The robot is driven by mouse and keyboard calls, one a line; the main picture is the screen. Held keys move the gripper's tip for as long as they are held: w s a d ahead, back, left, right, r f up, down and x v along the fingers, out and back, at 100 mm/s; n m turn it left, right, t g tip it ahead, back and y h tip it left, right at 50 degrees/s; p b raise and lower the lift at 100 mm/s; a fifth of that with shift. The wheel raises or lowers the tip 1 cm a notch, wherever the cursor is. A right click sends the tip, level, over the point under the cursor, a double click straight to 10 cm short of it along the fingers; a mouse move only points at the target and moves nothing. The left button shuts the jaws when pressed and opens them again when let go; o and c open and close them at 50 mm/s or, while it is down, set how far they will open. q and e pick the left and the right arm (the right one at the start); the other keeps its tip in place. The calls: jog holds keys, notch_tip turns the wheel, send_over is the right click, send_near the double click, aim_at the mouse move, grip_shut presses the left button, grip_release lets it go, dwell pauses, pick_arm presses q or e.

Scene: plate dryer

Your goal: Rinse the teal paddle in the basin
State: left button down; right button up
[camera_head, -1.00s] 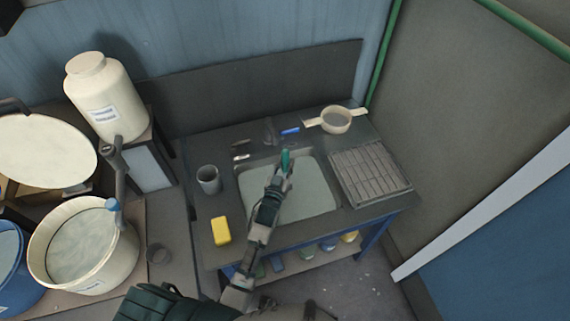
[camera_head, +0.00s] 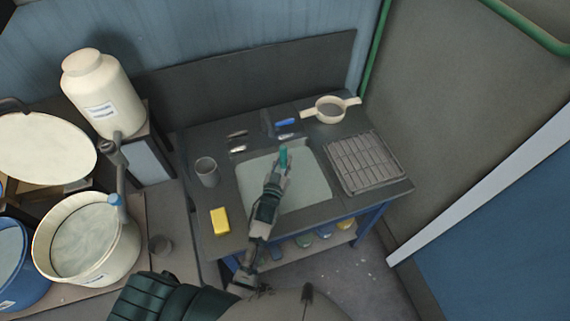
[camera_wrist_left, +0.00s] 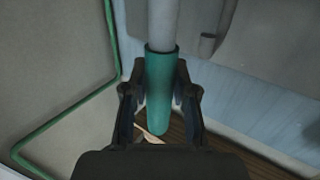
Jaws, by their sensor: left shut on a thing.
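The teal paddle (camera_head: 284,156) shows at the tip of my left gripper (camera_head: 282,168), over the basin (camera_head: 315,185) in the head view. In the left wrist view, the fingers of my left gripper (camera_wrist_left: 160,105) are shut on the paddle's teal grip (camera_wrist_left: 159,95), and a grey shaft (camera_wrist_left: 162,25) runs up from it. The paddle's far end is out of the wrist view. The basin is a pale rectangular sink set in the dark counter. I cannot tell whether the paddle touches the basin. My right gripper is not seen.
A drying rack (camera_head: 365,163) is right of the basin, with a strainer (camera_head: 331,108) behind. A yellow sponge (camera_head: 220,221) and grey cup (camera_head: 207,171) stand left. A blue-handled tool (camera_head: 285,122) lies behind the basin. A large cream bucket (camera_head: 88,245) stands further left.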

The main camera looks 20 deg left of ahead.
aim_at(283, 146)
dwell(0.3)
pick_arm(q)
notch_tip(283, 146, up, 10)
jog(key=p, duration=0.9)
jog(key=shift+f, duration=0.1)
notch_tip(283, 146, up, 2)
jog(key=shift+r+p, duration=0.2)
jog(key=shift+p, duration=0.65)
jog(key=shift+r, duration=1.45)
